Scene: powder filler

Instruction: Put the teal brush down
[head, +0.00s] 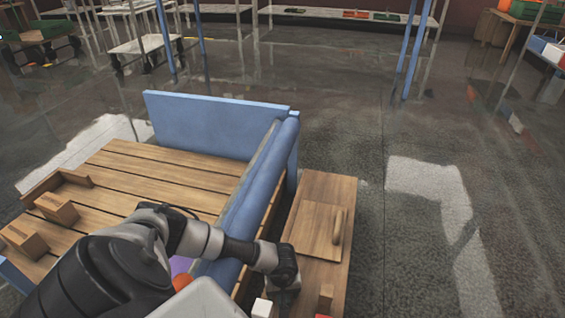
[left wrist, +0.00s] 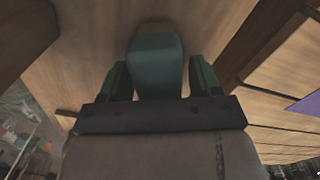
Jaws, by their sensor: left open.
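The teal brush (left wrist: 157,68) shows in the left wrist view as a blocky teal piece against a wooden surface. My left gripper (left wrist: 160,78) is open, with one finger on each side of the brush and a narrow gap visible on both sides. In the head view my left gripper (head: 285,280) is low over the wooden side bench (head: 318,200), beyond the blue padded rail. The brush cannot be made out there, as the wrist covers that spot. My right gripper is not in view.
A slatted wooden deck (head: 150,175) with a blue end board (head: 215,125) lies left of the blue rail (head: 245,205). A raised handle (head: 337,227) and a wooden block (head: 326,297) are on the side bench. A white cube (head: 262,308) is near the wrist. Floor to the right is clear.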

